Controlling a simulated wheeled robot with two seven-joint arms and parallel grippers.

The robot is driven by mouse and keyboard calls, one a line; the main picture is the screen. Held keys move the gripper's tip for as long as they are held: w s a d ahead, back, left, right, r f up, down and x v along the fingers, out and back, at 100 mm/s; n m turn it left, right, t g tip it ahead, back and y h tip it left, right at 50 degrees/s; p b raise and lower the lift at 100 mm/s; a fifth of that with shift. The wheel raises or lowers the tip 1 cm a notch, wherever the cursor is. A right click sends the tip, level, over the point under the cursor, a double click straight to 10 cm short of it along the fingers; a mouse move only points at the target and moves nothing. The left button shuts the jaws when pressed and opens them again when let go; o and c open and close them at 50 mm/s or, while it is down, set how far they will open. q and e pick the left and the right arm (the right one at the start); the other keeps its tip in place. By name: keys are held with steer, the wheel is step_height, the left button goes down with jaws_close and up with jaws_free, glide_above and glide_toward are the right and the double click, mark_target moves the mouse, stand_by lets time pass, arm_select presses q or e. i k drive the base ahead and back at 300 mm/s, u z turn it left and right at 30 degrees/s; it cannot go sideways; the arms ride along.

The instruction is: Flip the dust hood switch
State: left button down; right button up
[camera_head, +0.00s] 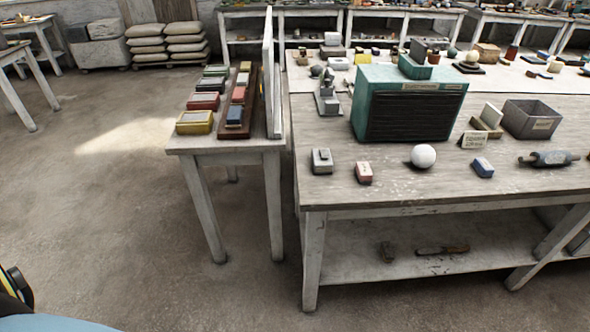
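A teal box with a dark slatted front (408,105), which looks like the dust hood, stands on the large worn table (400,190). A small grey box with a raised rocker-like piece on top (322,161) sits near the table's front left corner. It looks like the switch, but its setting is too small to tell. A white sphere (423,156) lies in front of the hood. Neither gripper is in view; only parts of my own body show at the lower left.
A grey open bin (531,119) and a roller-like tool (549,158) are at the right. A narrow side table (222,146) with coloured boxes and an upright panel (270,75) stands left.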

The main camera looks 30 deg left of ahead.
mark_target(323, 152)
steer(key=k, duration=0.35)
steer(key=u, duration=0.8)
steer(key=i, duration=1.75)
steer(key=z, duration=0.9)
